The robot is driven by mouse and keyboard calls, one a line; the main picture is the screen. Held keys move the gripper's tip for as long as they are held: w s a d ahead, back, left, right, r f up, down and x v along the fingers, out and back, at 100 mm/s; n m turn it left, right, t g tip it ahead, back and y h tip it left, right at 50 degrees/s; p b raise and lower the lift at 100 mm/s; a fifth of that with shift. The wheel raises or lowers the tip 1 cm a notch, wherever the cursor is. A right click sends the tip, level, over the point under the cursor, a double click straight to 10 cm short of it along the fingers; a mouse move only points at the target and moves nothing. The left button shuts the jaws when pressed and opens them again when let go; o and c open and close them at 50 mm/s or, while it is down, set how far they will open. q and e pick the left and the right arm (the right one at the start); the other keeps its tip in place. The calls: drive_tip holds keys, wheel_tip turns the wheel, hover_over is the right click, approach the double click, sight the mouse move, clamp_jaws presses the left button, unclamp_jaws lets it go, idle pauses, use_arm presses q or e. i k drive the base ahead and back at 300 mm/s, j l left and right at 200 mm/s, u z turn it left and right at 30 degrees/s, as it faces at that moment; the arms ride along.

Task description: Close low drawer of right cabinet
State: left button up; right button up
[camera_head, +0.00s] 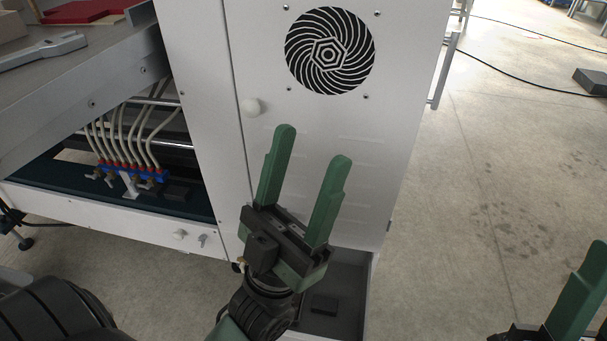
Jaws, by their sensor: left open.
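The white right cabinet (385,150) stands in the middle, with a round black fan vent and a small round knob on its door. Below the door, a dark grey low drawer (350,283) shows at the cabinet's foot, with a small dark block in it. Its front edge is cut off or hidden behind my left arm, so how far out it stands is unclear. My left gripper (312,147) is open and empty, with its green fingers pointing up in front of the door. My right gripper (583,295) is only partly in view at the lower right corner.
A workbench (90,85) with a grey wrench and a red piece adjoins at the left. Under it are pale hoses on a blue manifold (130,172). A vertical metal handle (443,70) stands on the cabinet's right side. The concrete floor at the right is mostly clear.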

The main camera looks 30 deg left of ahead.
sight(346, 279)
drive_tip(key=k+u, duration=0.25)
drive_tip(key=k+j+u, duration=0.3)
drive_tip(key=j+z, duration=0.1)
drive_tip(key=j, duration=0.6)
